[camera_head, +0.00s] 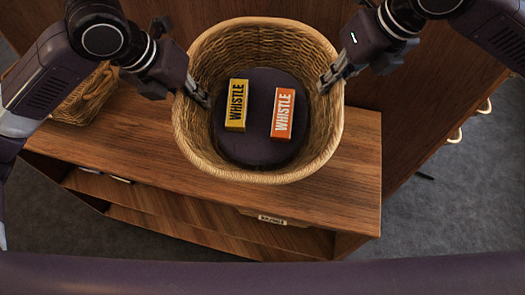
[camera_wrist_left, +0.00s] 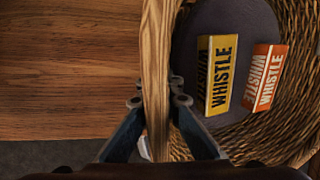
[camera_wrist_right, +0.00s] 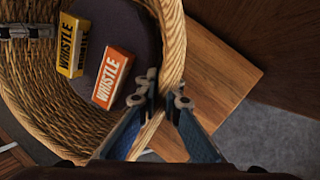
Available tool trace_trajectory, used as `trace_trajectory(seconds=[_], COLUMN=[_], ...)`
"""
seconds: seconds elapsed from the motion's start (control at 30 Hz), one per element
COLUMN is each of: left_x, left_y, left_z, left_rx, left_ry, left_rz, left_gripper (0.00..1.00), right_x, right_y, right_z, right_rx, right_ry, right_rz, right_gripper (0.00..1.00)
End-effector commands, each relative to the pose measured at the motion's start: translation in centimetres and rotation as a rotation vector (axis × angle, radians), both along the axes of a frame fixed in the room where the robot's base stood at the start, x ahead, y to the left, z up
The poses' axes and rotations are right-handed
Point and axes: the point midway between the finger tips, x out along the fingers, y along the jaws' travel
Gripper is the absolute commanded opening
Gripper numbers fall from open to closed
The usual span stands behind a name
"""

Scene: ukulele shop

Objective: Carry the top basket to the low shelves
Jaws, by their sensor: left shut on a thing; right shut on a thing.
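The wicker basket (camera_head: 262,177) is in the middle of the head view, over the wooden shelf unit. A yellow WHISTLE box (camera_head: 236,105) and an orange WHISTLE box (camera_head: 283,113) lie on its dark round bottom. My left gripper (camera_head: 203,97) is shut on the basket's left rim, and the left wrist view shows the rim (camera_wrist_left: 157,70) between its fingers. My right gripper (camera_head: 327,82) is shut on the right rim, which shows between its fingers in the right wrist view (camera_wrist_right: 172,50). I cannot tell whether the basket's underside touches the top.
A second wicker basket (camera_head: 85,97) stands at the left on the wooden top (camera_head: 130,140), partly behind my left arm. Open shelves (camera_head: 180,215) with a small label (camera_head: 272,220) are below the front edge. Pale pegs (camera_head: 455,135) stick out there.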

Motion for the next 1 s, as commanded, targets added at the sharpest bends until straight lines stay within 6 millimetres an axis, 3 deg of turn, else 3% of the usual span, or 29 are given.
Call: trace_trajectory(seconds=[0.03,0.1,0.57,1.0], left_x=[0.0,0.1,0.0,0.0], left_y=[0.0,0.0,0.0,-0.1], left_z=[-1.1,-1.3,-1.3,-3.1], left_rx=[-0.001,-0.001,-0.001,-0.002], left_ry=[-0.001,-0.001,-0.001,-0.001], left_rz=[0.001,0.001,0.001,-0.001], left_gripper=[0.00,0.00,0.00,0.00], right_x=[0.0,0.0,0.0,0.0], right_y=[0.3,0.3,0.3,0.3], right_z=[-0.8,-1.0,-1.0,-2.9], right_rx=[0.008,0.008,0.008,0.008], right_ry=[-0.005,-0.005,-0.005,-0.004], right_rz=[0.007,0.007,0.007,0.007], right_gripper=[0.00,0.00,0.00,0.00])
